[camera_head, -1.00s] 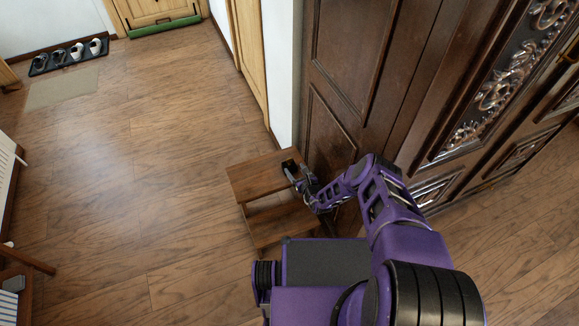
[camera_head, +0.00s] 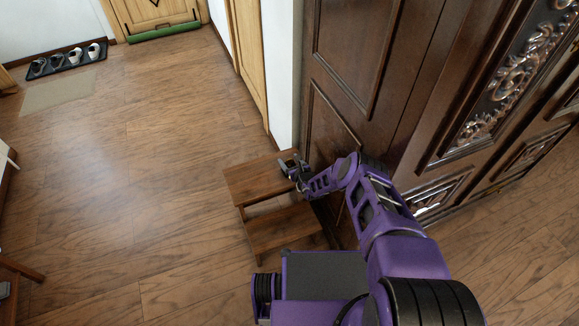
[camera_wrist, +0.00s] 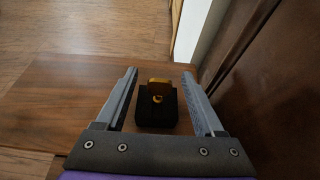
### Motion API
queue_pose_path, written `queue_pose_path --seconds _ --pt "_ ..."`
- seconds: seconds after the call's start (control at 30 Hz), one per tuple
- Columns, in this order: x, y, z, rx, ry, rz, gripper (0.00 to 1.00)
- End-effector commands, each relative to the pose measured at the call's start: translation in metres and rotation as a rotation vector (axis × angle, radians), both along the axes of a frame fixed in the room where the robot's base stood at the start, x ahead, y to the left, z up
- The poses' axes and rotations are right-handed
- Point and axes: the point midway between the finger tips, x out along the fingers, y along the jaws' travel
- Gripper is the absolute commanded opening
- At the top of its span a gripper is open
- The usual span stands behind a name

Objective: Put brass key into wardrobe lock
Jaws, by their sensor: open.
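The brass key (camera_wrist: 158,86) stands in a small black block (camera_wrist: 157,110) on the wooden step stool (camera_head: 258,180). In the wrist view the key and block lie between the open fingers of my gripper (camera_wrist: 160,92), with a gap on each side. In the head view my gripper (camera_head: 290,164) is over the stool's upper step and hides the key. The dark carved wardrobe (camera_head: 350,60) stands to the right of the stool. I cannot make out its lock.
The stool's lower step (camera_head: 285,228) is bare. A white wall edge (camera_head: 283,70) and the wardrobe side stand close to the stool. Open wooden floor (camera_head: 150,170) lies to the left. Shoes on a dark mat (camera_head: 68,60) are far off at the back left.

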Motion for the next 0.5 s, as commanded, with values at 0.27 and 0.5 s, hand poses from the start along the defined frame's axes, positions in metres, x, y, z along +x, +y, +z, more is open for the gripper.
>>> queue_pose_path --seconds 0.27,0.5 --pt "-0.0003 0.0 0.0011 0.0 0.0 0.0 0.48" --pt "-0.0005 0.0 0.0009 0.0 0.0 0.0 0.05"
